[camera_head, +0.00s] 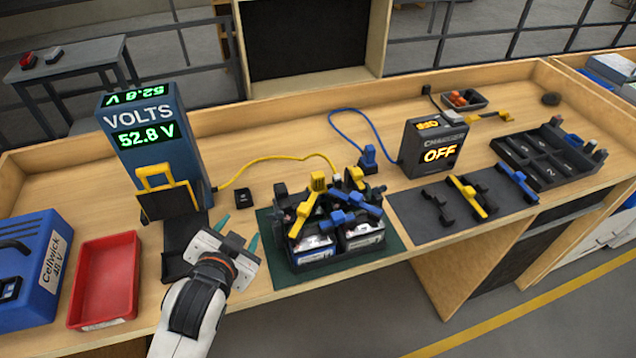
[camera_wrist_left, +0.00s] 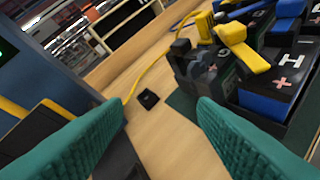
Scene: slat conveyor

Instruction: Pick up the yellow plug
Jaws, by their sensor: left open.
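The yellow plug (camera_wrist_left: 205,28) is at the end of a yellow cable (camera_wrist_left: 157,66), at the back edge of the battery pack in the left wrist view. In the head view the yellow cable (camera_head: 268,158) runs from the blue voltmeter to the back of the battery pack (camera_head: 312,252), where yellow and blue parts crowd together and the plug is hard to separate. My left gripper (camera_head: 238,237) is open and empty, with green fingers, left of the pack and apart from it. Its fingers (camera_wrist_left: 160,135) frame bare wood in the wrist view. My right gripper is not in view.
The voltmeter (camera_head: 165,135) reads 52.8 V, with a yellow-handled black piece before it. A small black block (camera_head: 244,197) lies between it and the pack. A red tray (camera_head: 105,280) and blue case (camera_head: 35,265) stand left. The charger (camera_head: 432,148), reading OFF, stands right.

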